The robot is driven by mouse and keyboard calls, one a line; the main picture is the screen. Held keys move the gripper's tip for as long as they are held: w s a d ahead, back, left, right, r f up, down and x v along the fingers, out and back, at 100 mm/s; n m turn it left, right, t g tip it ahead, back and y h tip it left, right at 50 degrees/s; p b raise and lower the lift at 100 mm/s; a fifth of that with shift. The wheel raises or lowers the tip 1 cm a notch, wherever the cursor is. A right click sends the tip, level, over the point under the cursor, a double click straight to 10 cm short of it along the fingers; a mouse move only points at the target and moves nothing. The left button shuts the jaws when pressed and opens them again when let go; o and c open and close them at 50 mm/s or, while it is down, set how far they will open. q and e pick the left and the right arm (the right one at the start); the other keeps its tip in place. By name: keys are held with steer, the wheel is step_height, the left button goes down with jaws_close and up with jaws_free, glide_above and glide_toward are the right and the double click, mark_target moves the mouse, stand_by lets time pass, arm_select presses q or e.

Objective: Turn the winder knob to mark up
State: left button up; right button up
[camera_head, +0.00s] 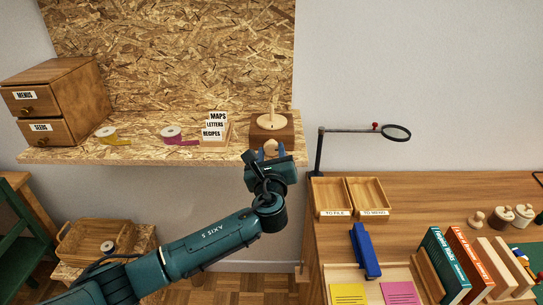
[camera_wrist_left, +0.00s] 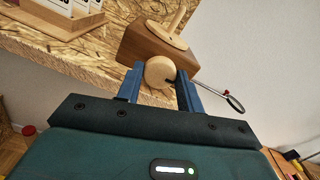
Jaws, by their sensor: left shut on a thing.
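The winder (camera_head: 284,131) is a brown wooden block with a pale disc and an upright peg on top, near the right end of the chipboard shelf. Its round pale knob (camera_head: 270,146) is on the front face. My left gripper (camera_head: 269,153) is at the knob, shut on it. In the left wrist view the knob (camera_wrist_left: 158,69) sits between the two blue fingers (camera_wrist_left: 160,85), with the winder block (camera_wrist_left: 150,46) behind. A small dark mark shows near the knob's lower right edge there. My right gripper is not in view.
The chipboard shelf (camera_head: 70,154) also holds a two-drawer cabinet (camera_head: 55,95), two ribbon spools and a card rack (camera_head: 215,128). A magnifier on a stand (camera_head: 318,150) rises right of my gripper. The desk below holds trays, a blue stapler (camera_head: 365,250) and books.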

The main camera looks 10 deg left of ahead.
arm_select(q)
steer(key=shift+f+n+b, duration=0.1)
steer(key=shift+n+b, duration=0.3)
steer(key=shift+n, duration=0.9)
steer(key=o, duration=1)
steer(key=s+d+b, duration=0.1)
steer(key=s+d, duration=0.1)
steer(key=s, duration=1.1)
steer(key=shift+d, duration=0.3)
